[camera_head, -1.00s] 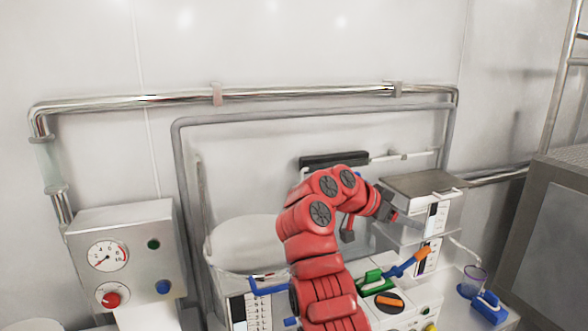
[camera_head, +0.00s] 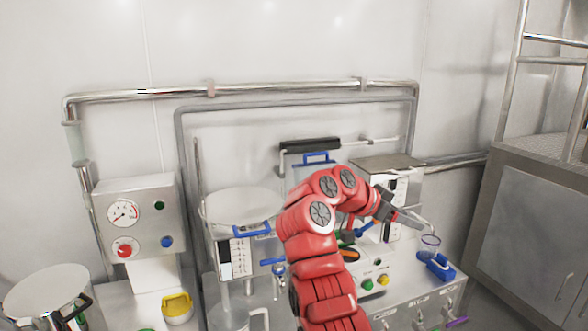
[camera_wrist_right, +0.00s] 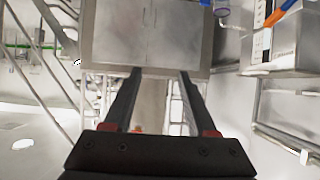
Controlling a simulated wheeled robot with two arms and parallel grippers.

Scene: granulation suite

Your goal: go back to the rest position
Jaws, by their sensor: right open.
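My red right arm reaches up through the middle of the head view and bends to the right. Its dark gripper (camera_head: 408,219) points right, in front of the metal box with the grey top, and looks empty. In the right wrist view the gripper (camera_wrist_right: 160,82) shows two long dark fingers, apart and parallel, with nothing held between them. My left gripper is not in view.
A gauge panel (camera_head: 137,222) and a steel pot (camera_head: 45,298) are at left. A large steel cabinet (camera_head: 524,220) is at right.

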